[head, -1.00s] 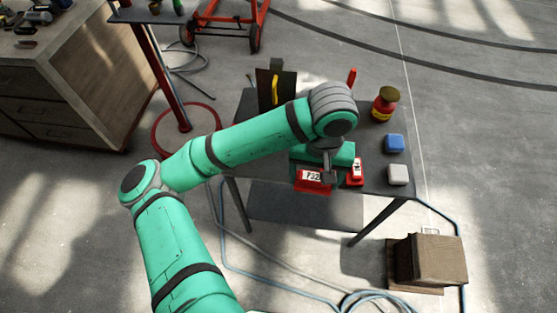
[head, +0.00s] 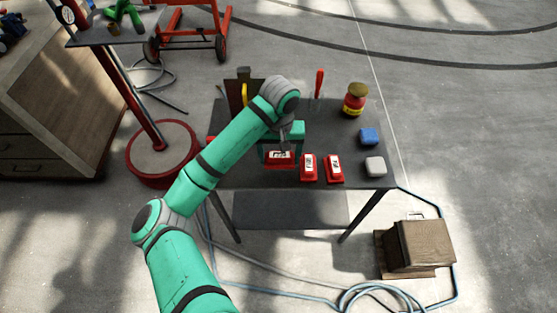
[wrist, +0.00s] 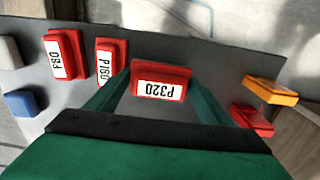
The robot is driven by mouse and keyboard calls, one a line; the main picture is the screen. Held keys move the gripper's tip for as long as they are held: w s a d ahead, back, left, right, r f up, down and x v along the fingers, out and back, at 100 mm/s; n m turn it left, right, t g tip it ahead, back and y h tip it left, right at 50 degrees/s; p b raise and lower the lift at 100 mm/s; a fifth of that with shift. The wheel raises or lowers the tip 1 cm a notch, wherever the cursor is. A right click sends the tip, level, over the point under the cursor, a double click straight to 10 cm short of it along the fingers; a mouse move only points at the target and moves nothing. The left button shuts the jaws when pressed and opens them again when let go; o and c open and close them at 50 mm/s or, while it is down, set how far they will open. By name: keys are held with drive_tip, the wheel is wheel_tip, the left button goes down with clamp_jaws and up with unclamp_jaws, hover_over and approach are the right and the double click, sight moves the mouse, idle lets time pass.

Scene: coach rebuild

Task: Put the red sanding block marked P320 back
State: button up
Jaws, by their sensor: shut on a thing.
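The red sanding block with the white P320 label (wrist: 160,82) is between the two green fingers of my gripper (wrist: 158,100), which is shut on it. In the head view the held block (head: 279,160) is at the left of two other red blocks, over the table (head: 240,178). I cannot tell whether it touches the table top. A red block whose label seems to read P180 (wrist: 108,58) is beside it, and one that seems to read P80 (wrist: 64,55) is further along. They also show in the head view, as a middle block (head: 308,168) and a right block (head: 334,168).
A blue block (head: 369,136) and a light grey block (head: 375,167) lie at the table's right end. A jar (head: 355,100) and a red-handled tool (head: 319,84) are at the back. An orange-yellow item (wrist: 270,90) is near another red object (wrist: 252,120).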

sight(279, 161)
drive_tip(key=shift+w+a+f, duration=0.1)
drive_tip(key=shift+w+f, duration=0.3)
drive_tip(key=shift+f, duration=1.6)
drive_tip(key=o, duration=0.8)
drive_tip(key=shift+f, duration=0.15)
wheel_tip(279, 161, up, 12)
drive_tip(key=shift+r, duration=0.15)
